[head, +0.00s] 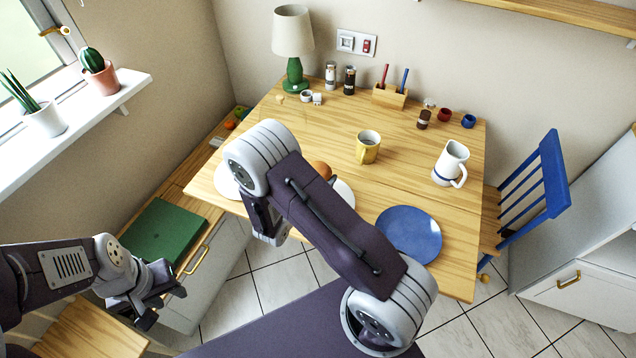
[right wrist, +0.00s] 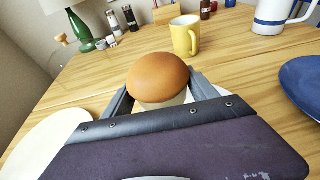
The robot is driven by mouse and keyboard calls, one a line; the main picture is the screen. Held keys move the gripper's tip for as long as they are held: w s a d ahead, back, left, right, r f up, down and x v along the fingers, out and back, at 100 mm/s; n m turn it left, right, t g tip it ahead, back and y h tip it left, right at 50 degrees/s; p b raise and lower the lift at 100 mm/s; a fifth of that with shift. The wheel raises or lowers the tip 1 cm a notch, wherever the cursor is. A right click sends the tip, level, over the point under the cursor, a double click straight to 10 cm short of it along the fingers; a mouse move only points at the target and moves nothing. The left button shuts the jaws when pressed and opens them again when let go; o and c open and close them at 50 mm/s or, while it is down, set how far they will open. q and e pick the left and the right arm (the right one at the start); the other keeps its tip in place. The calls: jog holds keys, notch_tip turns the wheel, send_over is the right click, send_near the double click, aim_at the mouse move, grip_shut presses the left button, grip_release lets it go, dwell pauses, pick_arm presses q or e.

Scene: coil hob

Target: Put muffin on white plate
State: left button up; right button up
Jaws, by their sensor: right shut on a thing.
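The muffin (right wrist: 158,76), with a rounded brown top and a pale case, is between the fingers of my right gripper (right wrist: 161,90), which is shut on it. In the head view the muffin (head: 321,169) shows just above my right forearm, which hides the right gripper. A white plate (head: 226,183) lies at the table's left edge, and it shows at left in the right wrist view (right wrist: 42,142). Another white rim (head: 344,194) shows right of the muffin, mostly hidden. I cannot tell whether the muffin touches it. My left gripper (head: 160,306) is open and empty, low at left.
A blue plate (head: 409,234) lies at the table's front right. A yellow mug (head: 368,148) stands behind the muffin, and a white jug (head: 450,163) stands further right. A lamp (head: 294,45) and small jars stand along the back. The wooden table (head: 330,120) is clear between them.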

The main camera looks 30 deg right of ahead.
notch_tip(320, 180, down, 3)
jog(key=shift+f+b, duration=0.1)
jog(key=shift+b, duration=0.2)
jog(key=shift+f+b, duration=0.4)
jog(key=shift+f, duration=0.1)
jog(key=o, duration=1.4)
jog(key=shift+r, duration=0.1)
